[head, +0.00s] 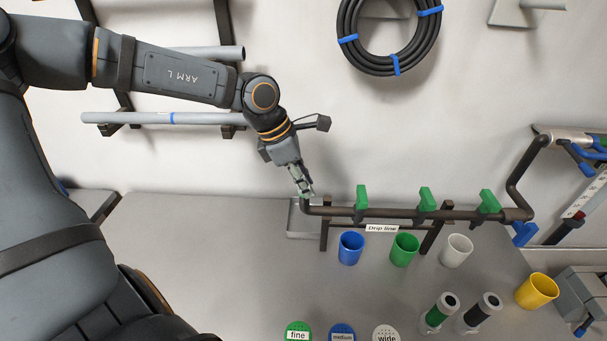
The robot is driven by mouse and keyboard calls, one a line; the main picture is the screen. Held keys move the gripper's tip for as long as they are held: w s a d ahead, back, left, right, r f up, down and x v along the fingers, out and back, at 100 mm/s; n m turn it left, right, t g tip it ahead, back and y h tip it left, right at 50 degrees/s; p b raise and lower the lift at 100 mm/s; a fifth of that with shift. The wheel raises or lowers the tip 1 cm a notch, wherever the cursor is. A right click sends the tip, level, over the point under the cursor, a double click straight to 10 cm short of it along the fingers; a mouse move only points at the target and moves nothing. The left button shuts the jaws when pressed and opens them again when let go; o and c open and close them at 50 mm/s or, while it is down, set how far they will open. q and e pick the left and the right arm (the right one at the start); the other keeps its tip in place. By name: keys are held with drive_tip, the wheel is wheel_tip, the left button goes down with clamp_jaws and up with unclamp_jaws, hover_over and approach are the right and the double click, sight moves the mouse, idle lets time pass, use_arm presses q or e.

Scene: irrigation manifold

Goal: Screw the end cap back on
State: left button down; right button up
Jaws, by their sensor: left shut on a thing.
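The manifold pipe (390,213) is dark and runs level along the back of the bench, with several green valve handles on top. My left gripper (305,193) is at the pipe's left end, pointing down and slightly right. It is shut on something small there. This is likely the end cap, but the fingers hide most of it and I cannot tell how it sits on the pipe. My right gripper is not in view.
Blue (350,248), green (404,250) and white (456,250) cups stand below the pipe, with a yellow cup (537,291) at right. A grey tray (299,222) lies under the pipe's left end. Labelled discs (342,331) and two cylinders (440,313) are in front. A black hose coil (390,35) hangs on the wall.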

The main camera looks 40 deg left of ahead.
use_arm(q)
drive_tip(key=shift+s+d+m+g+p, duration=0.1)
drive_tip(key=shift+m+g+p, duration=0.2)
drive_tip(key=shift+m+p, duration=0.55)
drive_tip(key=shift+f, duration=0.1)
drive_tip(key=shift+h, duration=0.3)
drive_tip(key=shift+m+p, duration=0.35)
drive_tip(key=shift+p, duration=0.3)
drive_tip(key=shift+m+g, duration=0.3)
drive_tip(key=shift+m, duration=0.2)
drive_tip(key=shift+f+m+g+b, duration=0.15)
drive_tip(key=shift+m+g+b, duration=0.2)
drive_tip(key=shift+m, duration=0.75)
drive_tip(key=shift+m+h, duration=0.3)
